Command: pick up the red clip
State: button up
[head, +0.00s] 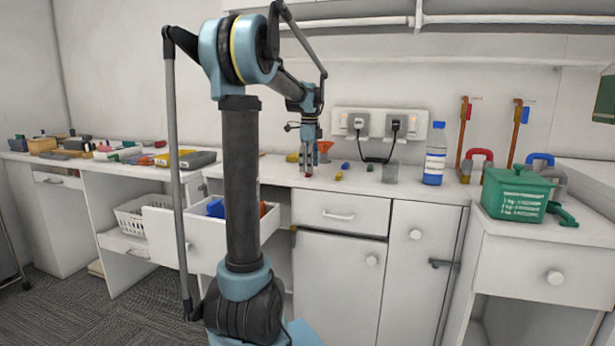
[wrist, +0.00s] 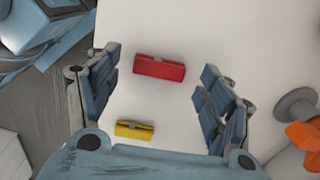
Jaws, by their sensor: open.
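The red clip (wrist: 159,67) lies flat on the white worktop in the wrist view, between and slightly beyond my two fingers. It has a darker strip along its upper edge. My gripper (wrist: 160,92) is open and empty, with a finger on each side and clear gaps to the clip. In the head view my gripper (head: 308,161) points down close above the counter, and a small red spot just under it appears to be the clip (head: 308,175). The height between fingers and clip is hard to tell.
A yellow clip (wrist: 134,130) lies near the red one, closer to my palm. A glass (head: 390,172) and a bottle (head: 434,155) stand to the right. An open drawer (head: 243,225) juts out below the counter edge.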

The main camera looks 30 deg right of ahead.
jog(key=shift+f, duration=0.75)
jog(key=shift+c, duration=0.3)
jog(key=c, duration=0.8)
jog(key=shift+o, duration=0.2)
